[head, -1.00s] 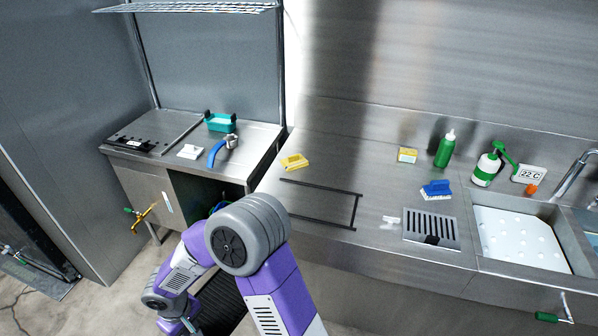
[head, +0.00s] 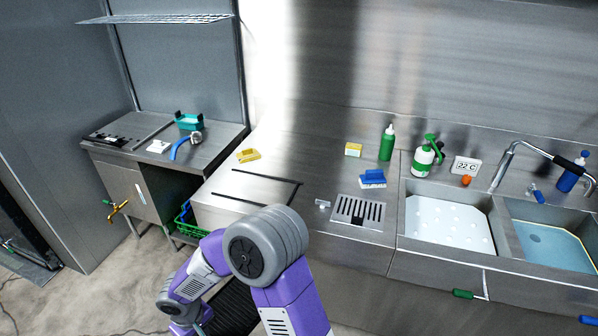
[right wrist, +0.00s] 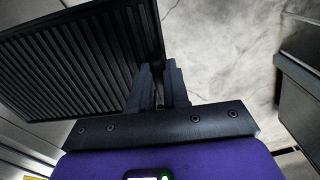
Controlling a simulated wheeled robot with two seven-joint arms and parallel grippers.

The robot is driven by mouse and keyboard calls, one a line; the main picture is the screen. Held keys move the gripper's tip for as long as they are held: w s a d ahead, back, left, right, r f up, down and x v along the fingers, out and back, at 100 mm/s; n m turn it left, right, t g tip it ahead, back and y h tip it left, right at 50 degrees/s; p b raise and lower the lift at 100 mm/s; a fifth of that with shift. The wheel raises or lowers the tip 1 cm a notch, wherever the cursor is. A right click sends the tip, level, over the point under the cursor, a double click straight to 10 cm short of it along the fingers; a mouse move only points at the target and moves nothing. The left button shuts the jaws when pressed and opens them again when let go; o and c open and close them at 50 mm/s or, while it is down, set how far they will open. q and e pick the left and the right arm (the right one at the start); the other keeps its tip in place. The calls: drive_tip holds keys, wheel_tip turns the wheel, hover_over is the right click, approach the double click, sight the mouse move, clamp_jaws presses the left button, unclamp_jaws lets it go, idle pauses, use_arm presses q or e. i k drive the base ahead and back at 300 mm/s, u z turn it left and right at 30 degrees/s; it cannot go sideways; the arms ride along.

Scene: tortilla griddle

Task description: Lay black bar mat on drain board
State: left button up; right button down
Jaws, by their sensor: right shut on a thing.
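The black ribbed bar mat (right wrist: 75,60) fills the upper left of the right wrist view. My right gripper (right wrist: 160,80) is shut on its edge. In the head view part of the mat (head: 236,308) shows low, in front of the counter, partly hidden by my purple right arm. The steel drain board (head: 262,188) is the counter surface left of the sinks, with black lines marking an outlined area. My left gripper is not in view.
Right of the outlined area are a slotted drain grate (head: 358,212), a blue brush (head: 372,179) and a small white item (head: 322,204). A yellow sponge (head: 248,155) lies behind the area. Bottles stand toward the wall. A green basket (head: 190,222) is below left.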

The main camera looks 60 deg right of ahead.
sight(286, 158)
drive_tip(key=z, duration=1.35)
